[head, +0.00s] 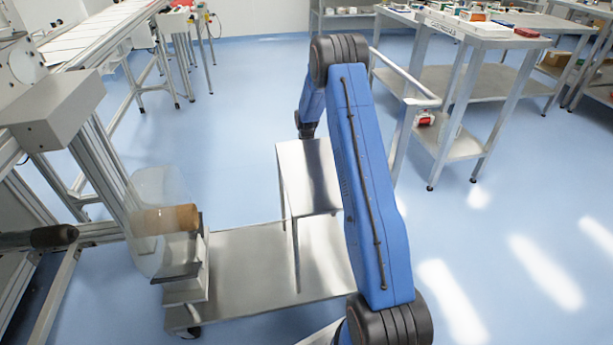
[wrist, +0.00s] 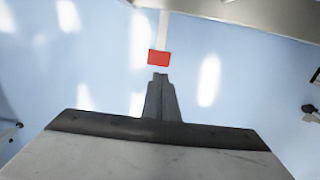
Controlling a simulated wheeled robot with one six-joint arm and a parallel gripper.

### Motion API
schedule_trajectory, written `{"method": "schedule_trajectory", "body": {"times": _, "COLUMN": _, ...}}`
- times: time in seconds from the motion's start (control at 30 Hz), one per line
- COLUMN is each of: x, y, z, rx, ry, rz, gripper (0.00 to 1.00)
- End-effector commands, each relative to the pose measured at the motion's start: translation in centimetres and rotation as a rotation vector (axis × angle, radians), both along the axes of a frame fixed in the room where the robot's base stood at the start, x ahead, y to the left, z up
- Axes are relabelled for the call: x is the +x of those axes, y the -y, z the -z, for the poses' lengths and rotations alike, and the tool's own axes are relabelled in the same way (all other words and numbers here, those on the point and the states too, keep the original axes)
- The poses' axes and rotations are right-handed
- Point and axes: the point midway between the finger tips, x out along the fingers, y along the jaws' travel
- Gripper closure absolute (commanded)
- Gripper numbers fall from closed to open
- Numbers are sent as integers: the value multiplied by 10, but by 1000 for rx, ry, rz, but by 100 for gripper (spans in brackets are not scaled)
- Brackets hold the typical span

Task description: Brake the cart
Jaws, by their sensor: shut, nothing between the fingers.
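My gripper (wrist: 159,78) is shut and empty in the wrist view, pointing at a red tab (wrist: 158,57). The tab sits on the end of a thin pale bar that runs up to a metal frame (wrist: 245,14). The fingertips appear just short of the tab; I cannot tell whether they touch. In the head view a low metal cart (head: 250,262) with a caster stands in front of me, with a raised metal top at its far side. My wrist is above that top; my fingers are hidden there. I cannot tell which cart the tab belongs to.
A wheeled steel table (head: 485,30) with a push handle and small boxes stands at right; a red and white item (head: 424,118) shows low on it. A brown roll (head: 165,219) behind a clear guard and machine frames are at left. Blue floor (head: 240,130) is clear between.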

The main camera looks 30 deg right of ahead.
Motion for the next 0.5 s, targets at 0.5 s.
{"method": "schedule_trajectory", "body": {"times": 0.5, "x": -2, "y": -1, "z": 89, "rx": 1, "ry": -3, "rz": 0, "gripper": 100}}
